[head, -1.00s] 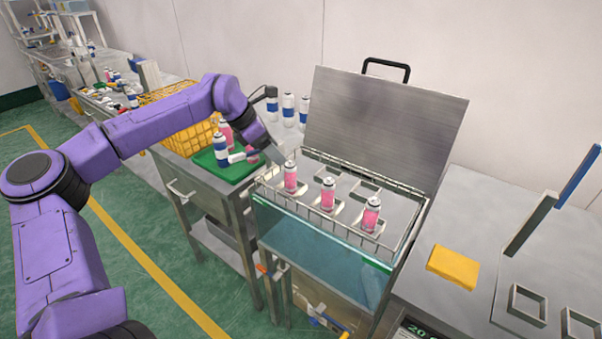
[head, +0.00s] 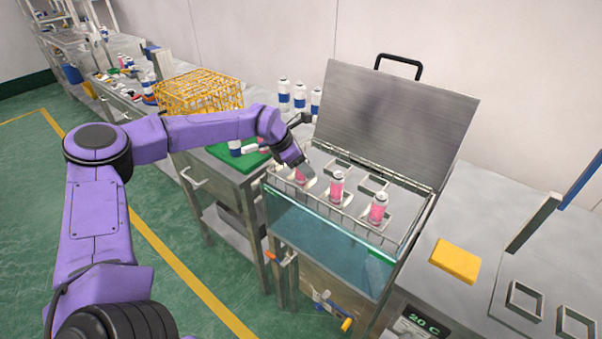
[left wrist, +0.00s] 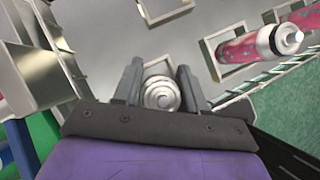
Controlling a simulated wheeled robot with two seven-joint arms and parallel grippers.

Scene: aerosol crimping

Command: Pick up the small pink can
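Several pink cans stand upright in the wire rack (head: 330,226) of the open water bath. The leftmost pink can (head: 301,178) is partly hidden by my left gripper (head: 307,174). In the left wrist view its silver domed top (left wrist: 161,94) lies between the two dark fingers of my left gripper (left wrist: 160,86), close to both. I cannot tell whether the fingers press on it. The middle pink can (head: 337,187) and the right pink can (head: 378,207) stand apart from the gripper. My right gripper is not in view.
The raised metal lid (head: 395,120) stands behind the rack. White-and-blue cans (head: 284,96) stand at the back left. A yellow wire basket (head: 200,93) and green mat (head: 243,154) are left. A yellow block (head: 455,260) lies on the right bench.

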